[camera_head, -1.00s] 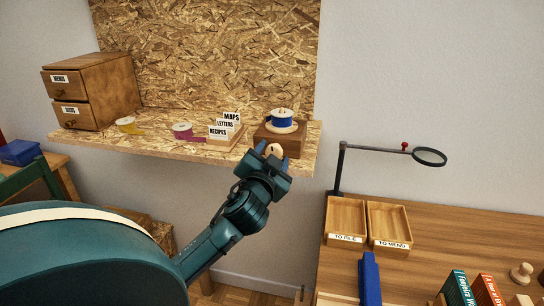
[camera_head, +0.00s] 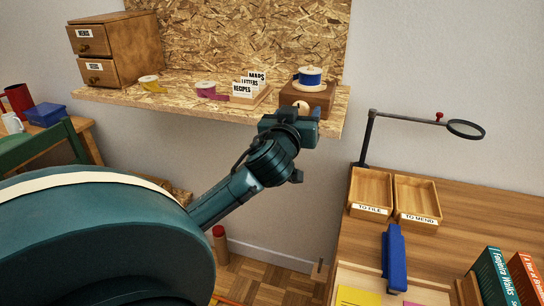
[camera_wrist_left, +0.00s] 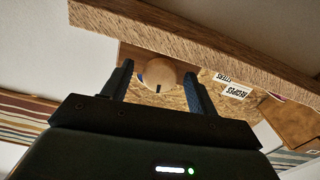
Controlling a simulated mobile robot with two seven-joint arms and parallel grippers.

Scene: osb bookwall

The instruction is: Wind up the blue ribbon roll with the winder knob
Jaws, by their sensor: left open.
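The blue ribbon roll (camera_head: 310,76) sits on a pale round base on top of a brown wooden box (camera_head: 322,97) at the shelf's right end. The round pale winder knob (camera_head: 301,107) is on the box's front; its lower part is hidden by my gripper. My left gripper (camera_head: 298,112) is at the knob, below the roll. In the left wrist view the knob (camera_wrist_left: 158,74), with a dark mark, shows between the two open fingers (camera_wrist_left: 158,80). Gaps show beside it, so the fingers do not look shut on it. My right gripper is not in view.
The shelf (camera_head: 215,116) has its front edge close to my left gripper. Pink (camera_head: 206,90) and yellow (camera_head: 149,83) ribbon rolls, a card holder (camera_head: 249,88) and a drawer cabinet (camera_head: 113,48) stand to the left. A magnifier (camera_head: 465,129) rises over the desk at right.

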